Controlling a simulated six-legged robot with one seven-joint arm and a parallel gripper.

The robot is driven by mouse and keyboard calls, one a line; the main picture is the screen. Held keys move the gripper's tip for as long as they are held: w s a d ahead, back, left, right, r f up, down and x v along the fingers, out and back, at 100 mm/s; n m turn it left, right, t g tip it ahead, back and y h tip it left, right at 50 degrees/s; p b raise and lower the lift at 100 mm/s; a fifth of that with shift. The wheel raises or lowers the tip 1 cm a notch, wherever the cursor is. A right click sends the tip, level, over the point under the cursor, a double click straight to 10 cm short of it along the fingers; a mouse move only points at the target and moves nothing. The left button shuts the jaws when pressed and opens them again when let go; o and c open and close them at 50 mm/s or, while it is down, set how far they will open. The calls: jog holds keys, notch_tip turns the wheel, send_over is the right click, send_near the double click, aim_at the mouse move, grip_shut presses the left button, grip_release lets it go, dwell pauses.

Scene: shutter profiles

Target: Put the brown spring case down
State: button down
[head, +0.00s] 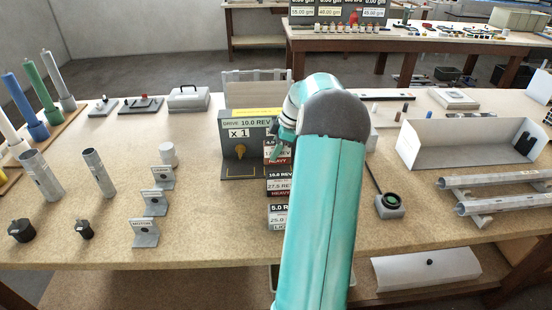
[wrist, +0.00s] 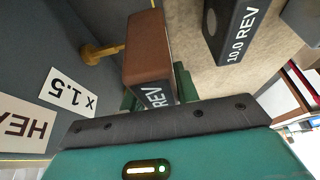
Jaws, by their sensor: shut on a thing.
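The brown spring case (wrist: 147,48) is in the wrist view, with a dark label end that reads REV. My gripper (wrist: 155,88) is shut on it, with green fingers on both sides. Whether the case touches a surface below cannot be told. In the head view my gripper (head: 284,142) is mostly hidden behind my teal arm, beside the grey drive unit (head: 230,128). The brown case cannot be made out there.
A dark case marked 10.0 REV (wrist: 238,32) stands close to the held case in the wrist view. A brass knob (wrist: 100,51) is on its other side. A white open tray (head: 465,150) is at right.

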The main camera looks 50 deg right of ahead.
jog(key=shift+w+d+f, duration=0.2)
jog(key=shift+d+f, duration=0.15)
jog(key=shift+f, duration=0.15)
jog(key=shift+w+d+f, duration=0.15)
jog(key=shift+d+f, duration=0.2)
jog(key=shift+f, duration=1.6)
jog(key=shift+f, duration=0.15)
jog(key=c, duration=1.3)
grip_release()
jog(key=v, duration=1.2)
